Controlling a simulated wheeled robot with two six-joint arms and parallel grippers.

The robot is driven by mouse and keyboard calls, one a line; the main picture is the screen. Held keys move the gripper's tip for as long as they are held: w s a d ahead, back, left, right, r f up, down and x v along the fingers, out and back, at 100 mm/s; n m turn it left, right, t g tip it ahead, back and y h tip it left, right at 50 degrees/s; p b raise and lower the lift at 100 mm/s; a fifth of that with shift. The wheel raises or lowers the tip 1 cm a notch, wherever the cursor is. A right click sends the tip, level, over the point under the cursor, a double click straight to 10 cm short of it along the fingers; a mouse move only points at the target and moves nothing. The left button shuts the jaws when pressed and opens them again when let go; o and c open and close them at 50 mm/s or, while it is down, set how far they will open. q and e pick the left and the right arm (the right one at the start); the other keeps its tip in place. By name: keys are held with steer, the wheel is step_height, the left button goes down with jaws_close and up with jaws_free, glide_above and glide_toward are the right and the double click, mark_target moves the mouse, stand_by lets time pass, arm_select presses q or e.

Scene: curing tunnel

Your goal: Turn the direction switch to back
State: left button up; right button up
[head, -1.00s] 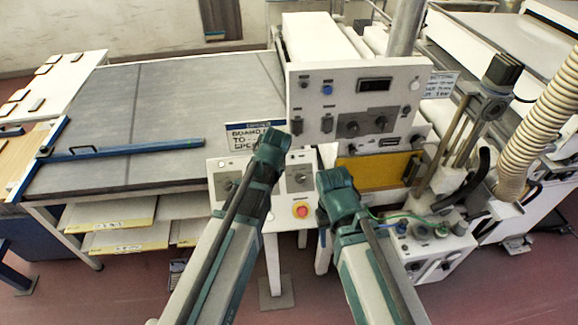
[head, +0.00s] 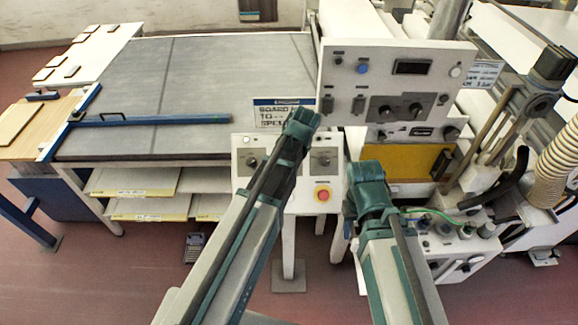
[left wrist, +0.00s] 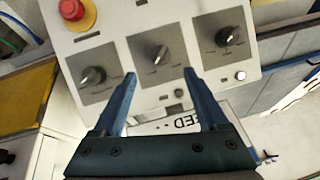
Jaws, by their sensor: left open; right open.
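A white control panel (head: 300,200) with three dark rotary switches on grey plates faces me; it fills much of the left wrist view (left wrist: 120,30). The left wrist view shows a left switch (left wrist: 93,75), a middle switch (left wrist: 160,55) and a right switch (left wrist: 230,36). Their labels are too small to read, so I cannot tell which sets direction. My left gripper (left wrist: 160,75) is open and empty, with the middle switch just beyond and between its fingertips. My right gripper (head: 368,190) is right of the panel; its fingers are largely hidden.
A red button (head: 322,195) sits on the panel's lower right, also in the left wrist view (left wrist: 77,14). An upper console (head: 390,70) with knobs and a display stands above. A grey conveyor table (head: 190,75) with a blue bar lies left. A ribbed hose (head: 565,150) is at right.

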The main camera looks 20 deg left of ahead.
arm_select(q)
steer(key=b+x, duration=0.6)
steer(key=x, duration=0.2)
steer(key=shift+f, duration=0.2)
steer(key=shift+r, duration=0.1)
jaws_close()
